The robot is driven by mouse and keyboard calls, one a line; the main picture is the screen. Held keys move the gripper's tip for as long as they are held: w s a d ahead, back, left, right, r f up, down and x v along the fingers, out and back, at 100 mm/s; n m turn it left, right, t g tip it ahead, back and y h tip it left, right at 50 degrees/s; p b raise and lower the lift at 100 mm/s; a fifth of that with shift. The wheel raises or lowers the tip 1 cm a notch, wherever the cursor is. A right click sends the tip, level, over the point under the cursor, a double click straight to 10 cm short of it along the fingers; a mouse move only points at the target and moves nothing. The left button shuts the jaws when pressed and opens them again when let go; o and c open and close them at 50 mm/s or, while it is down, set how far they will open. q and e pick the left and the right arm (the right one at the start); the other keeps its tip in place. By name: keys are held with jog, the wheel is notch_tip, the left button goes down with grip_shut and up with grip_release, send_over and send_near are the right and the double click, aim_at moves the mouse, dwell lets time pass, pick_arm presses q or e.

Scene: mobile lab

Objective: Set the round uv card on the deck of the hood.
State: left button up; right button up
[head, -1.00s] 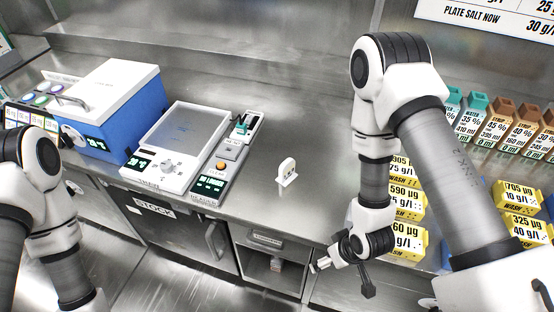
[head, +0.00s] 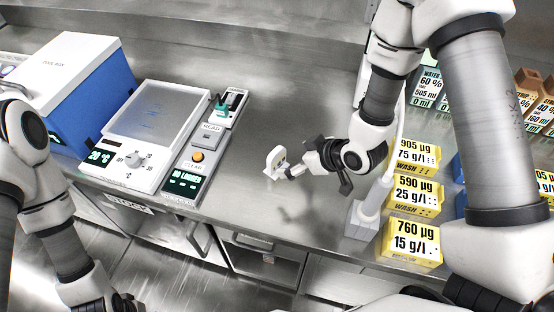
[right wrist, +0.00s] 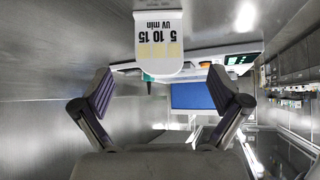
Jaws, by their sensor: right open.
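The round uv card (head: 275,161) is a small white upright card with a rounded top, standing on the steel bench. In the right wrist view the card (right wrist: 158,45) reads "5 10 15 UV min" upside down, with pale yellow patches. My right gripper (head: 292,170) is open just to the right of the card. In the right wrist view the card lies ahead of the open fingers (right wrist: 162,93), roughly centred between them; I cannot tell if they touch. Only a dark part of my left gripper (head: 120,304) shows at the bottom edge, its fingers hidden. I cannot make out the hood's deck.
A scale-like device (head: 134,157) with a dial and a console (head: 186,180) stand left of the card. A blue box (head: 92,97) is behind. Yellow boxes (head: 415,195) and a grey-white stand (head: 362,222) are at right. Bare bench surrounds the card.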

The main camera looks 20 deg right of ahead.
aim_at(279, 160)
jog(key=shift+w+f, duration=0.85)
jog(key=shift+f, duration=0.1)
jog(key=p+x, duration=0.1)
jog(key=x, duration=0.2)
jog(key=a+p+x, duration=0.1)
jog(key=x, duration=0.2)
jog(key=shift+s+d+r, duration=0.1)
jog(key=shift+s+r, duration=0.05)
jog(key=shift+f, duration=0.25)
jog(key=shift+r, duration=0.1)
jog(key=c, duration=0.7)
pick_arm(q)
jog(key=shift+w+d+r, duration=0.1)
jog(key=shift+w+r, duration=0.2)
jog(key=shift+r, duration=0.3)
pick_arm(e)
jog(key=c, duration=0.5)
jog(key=shift+r, duration=0.1)
